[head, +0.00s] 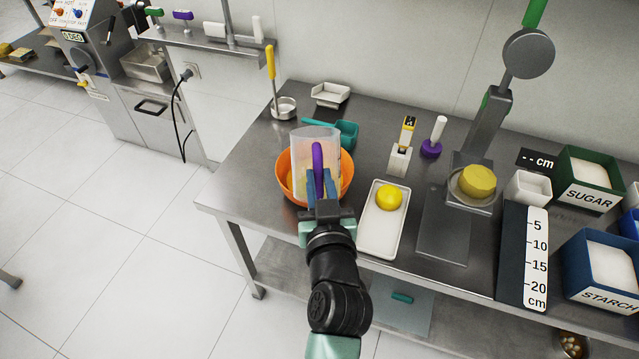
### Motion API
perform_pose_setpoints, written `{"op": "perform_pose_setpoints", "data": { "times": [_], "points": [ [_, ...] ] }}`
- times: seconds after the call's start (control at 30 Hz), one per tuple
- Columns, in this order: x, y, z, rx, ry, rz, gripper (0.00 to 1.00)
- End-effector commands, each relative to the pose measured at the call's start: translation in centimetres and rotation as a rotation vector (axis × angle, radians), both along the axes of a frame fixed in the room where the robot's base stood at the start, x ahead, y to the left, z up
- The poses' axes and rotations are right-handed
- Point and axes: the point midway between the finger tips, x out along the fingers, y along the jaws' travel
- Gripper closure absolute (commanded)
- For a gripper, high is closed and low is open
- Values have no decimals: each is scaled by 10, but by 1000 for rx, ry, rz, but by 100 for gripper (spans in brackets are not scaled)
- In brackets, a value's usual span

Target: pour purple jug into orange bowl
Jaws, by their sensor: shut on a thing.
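The purple jug (304,155) has a clear, see-through body and a purple handle (318,168). My gripper (320,190) is shut on that handle. The jug is in front of and over the orange bowl (345,184) in the head view, and hides much of the bowl's middle. The jug looks close to upright. Something pale yellowish shows low in or through the jug; I cannot tell whether it is in the jug or the bowl. The bowl sits on the steel table near its left front edge.
A white tray (382,232) with a yellow ball (389,197) lies right of the bowl. A teal scoop (346,133) and a yellow-handled ladle (284,108) are behind. A scale (444,222), sugar bin (591,180) and starch bin (600,272) stand farther right.

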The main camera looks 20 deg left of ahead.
Motion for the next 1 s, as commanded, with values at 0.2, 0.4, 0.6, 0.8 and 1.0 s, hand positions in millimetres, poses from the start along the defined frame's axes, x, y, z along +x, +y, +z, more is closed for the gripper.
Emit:
{"op": "perform_pose_setpoints", "data": {
  "times": [0.2,0.4,0.6,0.8,1.0],
  "points": [
    [1,0,-5,5,-13,0,100],
    [1,0,-18,29,-69,0,100],
    [1,0,-26,52,-128,-1,100],
    [1,0,-34,74,-184,-1,100],
    [1,0,-41,98,-241,0,100]
  ]
}}
